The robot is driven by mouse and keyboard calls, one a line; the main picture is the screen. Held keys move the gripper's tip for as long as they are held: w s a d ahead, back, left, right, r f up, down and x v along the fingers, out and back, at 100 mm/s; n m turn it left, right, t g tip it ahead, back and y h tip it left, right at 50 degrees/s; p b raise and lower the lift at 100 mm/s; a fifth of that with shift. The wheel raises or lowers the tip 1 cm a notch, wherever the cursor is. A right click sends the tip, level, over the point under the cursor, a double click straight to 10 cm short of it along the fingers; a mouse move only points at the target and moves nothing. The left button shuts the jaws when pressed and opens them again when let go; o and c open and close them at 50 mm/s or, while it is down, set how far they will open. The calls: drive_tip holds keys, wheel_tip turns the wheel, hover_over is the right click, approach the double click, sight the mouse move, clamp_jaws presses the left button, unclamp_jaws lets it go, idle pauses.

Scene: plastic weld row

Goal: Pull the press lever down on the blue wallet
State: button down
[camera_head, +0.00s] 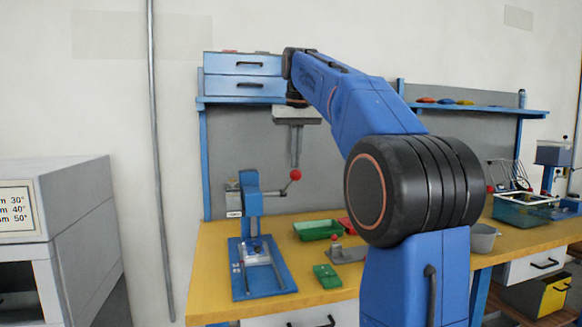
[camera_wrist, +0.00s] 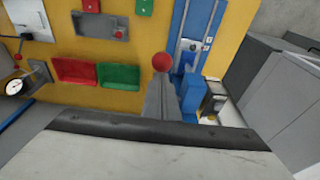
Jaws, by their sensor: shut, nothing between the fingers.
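The press (camera_head: 251,200) is a blue post with a head on a long blue base (camera_head: 240,287) at the left of the bench. Its lever reaches right and ends in a red ball (camera_head: 295,174). My gripper (camera_head: 295,165) points down, its shut fingers just above the ball. In the wrist view the fingers (camera_wrist: 161,84) point at the red ball (camera_wrist: 162,62), with the blue press (camera_wrist: 193,92) just to their right. I cannot tell whether they touch the ball. A pale fixture lies on the base under the head. I cannot make out a separate blue wallet.
The yellow bench (camera_head: 212,255) holds a green tray (camera_head: 318,230), a green block (camera_head: 327,276) and a grey plate with a red knob (camera_head: 336,237) right of the press. A blue drawer unit (camera_head: 243,75) stands above. A grey cabinet (camera_head: 60,225) is at the left.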

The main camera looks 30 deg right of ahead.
sight(297, 172)
drive_tip(key=shift+s+f, duration=0.1)
drive_tip(key=shift+f, duration=0.1)
drive_tip(key=shift+s+a+f, duration=0.1)
drive_tip(key=shift+s+f, duration=0.3)
drive_tip(key=shift+f, duration=0.25)
drive_tip(key=shift+s+a+f, duration=0.15)
drive_tip(key=shift+s+f, duration=0.25)
drive_tip(key=shift+f, duration=0.25)
drive_tip(key=shift+s+a+f, duration=0.1)
drive_tip(key=shift+s+f, duration=0.3)
drive_tip(key=shift+f, duration=0.25)
drive_tip(key=shift+s+a+f, duration=0.1)
drive_tip(key=shift+s+f, duration=0.1)
drive_tip(key=shift+f, duration=0.5)
drive_tip(key=shift+s+f, duration=0.15)
drive_tip(key=shift+f, duration=0.65)
drive_tip(key=w+d+r, duration=0.1)
drive_tip(key=w+r, duration=0.3)
drive_tip(key=r, duration=0.9)
drive_tip(key=shift+w+d+r, duration=0.15)
drive_tip(key=shift+w+r, duration=0.05)
drive_tip(key=shift+r, duration=0.2)
